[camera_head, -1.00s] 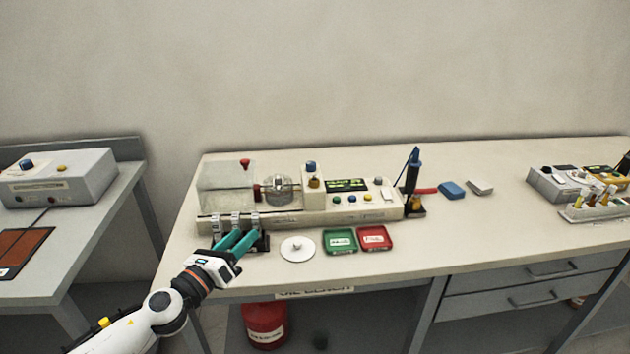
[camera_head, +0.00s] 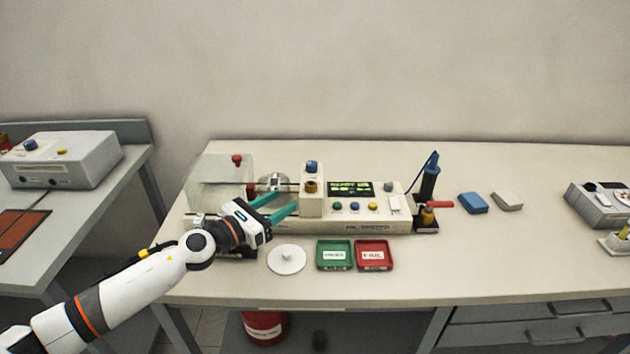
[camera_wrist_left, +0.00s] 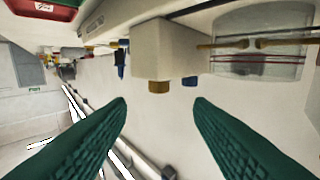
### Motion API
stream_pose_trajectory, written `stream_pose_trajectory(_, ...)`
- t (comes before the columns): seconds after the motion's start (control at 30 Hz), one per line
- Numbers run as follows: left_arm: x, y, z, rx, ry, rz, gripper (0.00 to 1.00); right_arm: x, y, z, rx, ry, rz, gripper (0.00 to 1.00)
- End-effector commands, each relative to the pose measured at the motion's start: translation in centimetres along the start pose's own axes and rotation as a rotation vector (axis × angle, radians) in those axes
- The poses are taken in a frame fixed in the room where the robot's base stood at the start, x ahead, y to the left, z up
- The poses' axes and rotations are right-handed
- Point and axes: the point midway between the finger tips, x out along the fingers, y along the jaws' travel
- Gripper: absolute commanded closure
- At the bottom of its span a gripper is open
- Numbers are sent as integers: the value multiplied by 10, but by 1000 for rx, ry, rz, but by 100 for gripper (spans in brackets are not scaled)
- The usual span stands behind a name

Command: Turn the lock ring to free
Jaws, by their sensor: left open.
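The tester (camera_head: 365,213) is a long cream unit on the bench, with an upright block (camera_head: 312,200) near its middle. A brass-coloured ring or knob (camera_head: 311,187) sits on that block, below a blue knob (camera_head: 311,167); I take the brass one as the lock ring. My left gripper (camera_head: 289,200) is open and empty, its teal fingers just left of the block. In the left wrist view, the brass ring (camera_wrist_left: 159,87) appears between and beyond the open fingertips (camera_wrist_left: 160,101), apart from them. Its lock marking cannot be read. My right gripper is not in view.
A clear cover (camera_head: 218,180) stands at the tester's left end. A white disc (camera_head: 286,259), a green tray (camera_head: 335,255) and a red tray (camera_head: 375,255) lie in front. A blue tool in a stand (camera_head: 429,185) is at the right. The bench beyond is mostly clear.

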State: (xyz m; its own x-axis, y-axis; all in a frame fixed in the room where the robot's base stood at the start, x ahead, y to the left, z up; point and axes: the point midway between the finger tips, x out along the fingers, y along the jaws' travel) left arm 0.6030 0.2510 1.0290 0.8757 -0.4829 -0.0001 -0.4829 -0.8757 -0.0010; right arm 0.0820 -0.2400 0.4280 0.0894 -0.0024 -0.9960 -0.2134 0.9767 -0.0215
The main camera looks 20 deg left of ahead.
Motion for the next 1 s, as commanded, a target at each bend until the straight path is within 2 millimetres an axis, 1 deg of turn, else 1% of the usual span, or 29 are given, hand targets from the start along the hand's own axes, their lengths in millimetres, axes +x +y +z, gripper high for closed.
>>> stream_pose_trajectory(0.03,10,1,-5,-1,4,1,53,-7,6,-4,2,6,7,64)
stream_pose_trajectory(0.1,24,1,-5,-2,4,0,53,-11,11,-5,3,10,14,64)
stream_pose_trajectory(0.2,46,2,-6,-3,4,2,53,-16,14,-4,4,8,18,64)
stream_pose_trajectory(0.4,81,2,-2,-3,3,1,53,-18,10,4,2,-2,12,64)
stream_pose_trajectory(0.5,93,1,-1,-2,2,1,53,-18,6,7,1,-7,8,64)
stream_pose_trajectory(0.6,100,1,-1,-1,1,1,53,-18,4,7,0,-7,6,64)
stream_pose_trajectory(0.7,103,1,-1,-1,1,2,53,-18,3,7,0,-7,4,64)
stream_pose_trajectory(0.93,103,1,-1,-1,0,2,53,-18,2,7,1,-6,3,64)
stream_pose_trajectory(0.97,103,1,-1,-1,0,2,56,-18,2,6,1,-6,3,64)
stream_pose_trajectory(1.0,103,1,-1,-1,0,2,62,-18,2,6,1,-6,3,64)
